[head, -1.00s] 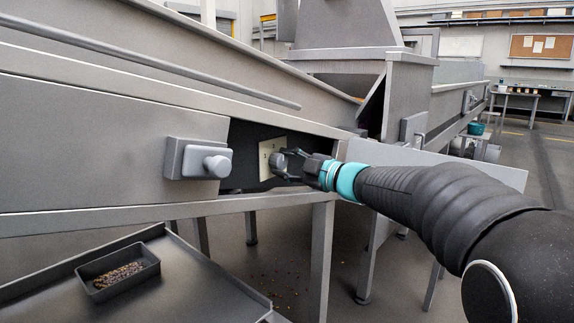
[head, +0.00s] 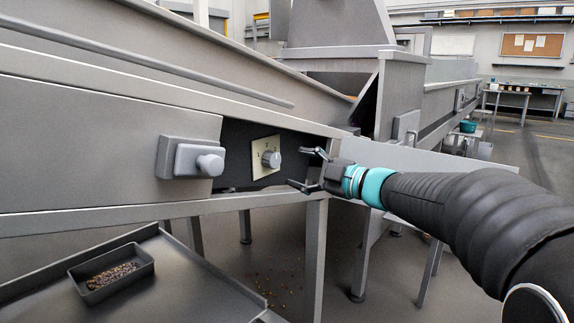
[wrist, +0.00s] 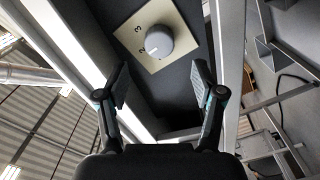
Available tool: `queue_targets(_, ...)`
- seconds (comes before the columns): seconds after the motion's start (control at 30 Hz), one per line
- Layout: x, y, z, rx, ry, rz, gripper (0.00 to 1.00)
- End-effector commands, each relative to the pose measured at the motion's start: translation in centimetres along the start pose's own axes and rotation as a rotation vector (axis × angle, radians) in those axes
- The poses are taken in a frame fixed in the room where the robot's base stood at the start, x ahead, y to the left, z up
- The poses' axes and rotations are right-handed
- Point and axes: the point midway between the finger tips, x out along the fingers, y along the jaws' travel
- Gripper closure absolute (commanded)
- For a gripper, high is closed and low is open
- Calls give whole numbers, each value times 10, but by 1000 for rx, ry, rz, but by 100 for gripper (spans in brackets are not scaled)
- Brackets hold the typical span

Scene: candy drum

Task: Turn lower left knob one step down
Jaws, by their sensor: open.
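The knob (head: 271,159) is a round grey dial on a cream square plate (head: 258,150), set in a dark recess of the machine's side. In the wrist view the knob (wrist: 158,42) is ahead of my fingers, and its pale pointer mark faces the lower left, near a digit that looks like 2. A 3 shows at the upper left of the plate (wrist: 128,35). My gripper (head: 304,169) is open and empty, to the right of the knob and apart from it. It also shows in the wrist view (wrist: 160,88) with both fingers spread.
A dark bin of small pieces (head: 148,272) stands on a tray at the lower left. Frame rails run above and below the recess. Small pieces lie scattered on the floor.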

Motion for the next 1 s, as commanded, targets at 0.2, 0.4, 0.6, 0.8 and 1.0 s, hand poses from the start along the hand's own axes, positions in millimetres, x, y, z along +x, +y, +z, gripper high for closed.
queue_targets(0.2,-36,0,0,0,-2,1,32)
queue_targets(0.4,-50,0,0,1,0,1,32)
queue_targets(0.6,-51,0,0,1,1,0,32)
queue_targets(0.8,-51,0,2,-6,-10,2,32)
queue_targets(1.0,-56,16,44,7,-197,88,32)
